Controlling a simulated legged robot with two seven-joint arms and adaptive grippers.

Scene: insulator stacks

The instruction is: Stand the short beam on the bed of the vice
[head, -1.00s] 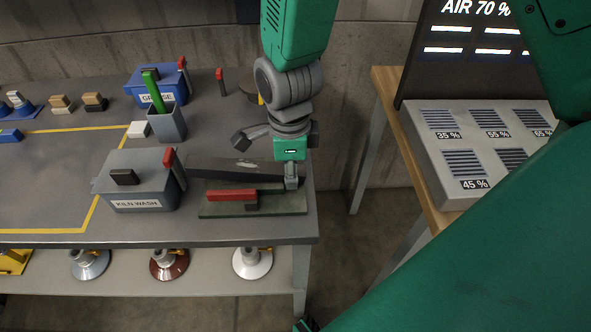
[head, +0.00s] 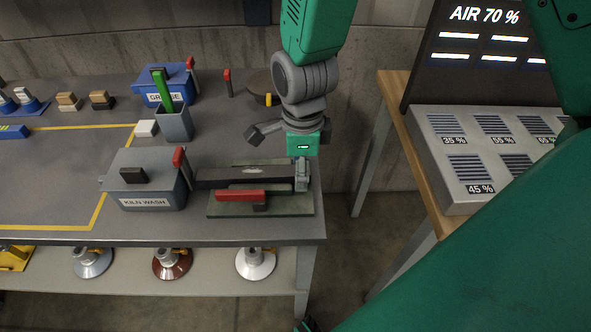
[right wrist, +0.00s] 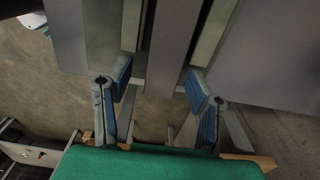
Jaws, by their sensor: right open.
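The short beam is a long dark bar (head: 222,178) lying lengthwise along the vice, its left end by the kiln wash box. The vice has a green bed (head: 226,210) and a red handle (head: 240,195) in front of the beam. In the right wrist view the beam (right wrist: 169,50) runs between two pale green vice edges (right wrist: 208,32). My right gripper (head: 276,158) is over the right end of the vice, with its fingers spread. In the right wrist view the open fingers (right wrist: 160,76) are on either side of the beam's line, apart from it. My left gripper is out of view.
The kiln wash box (head: 140,190) with a red-handled tool stands close left of the vice. A grey cup (head: 173,124), the grease box (head: 180,82) and a dark round object (head: 262,84) are behind. The table's right edge is close to the vice.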

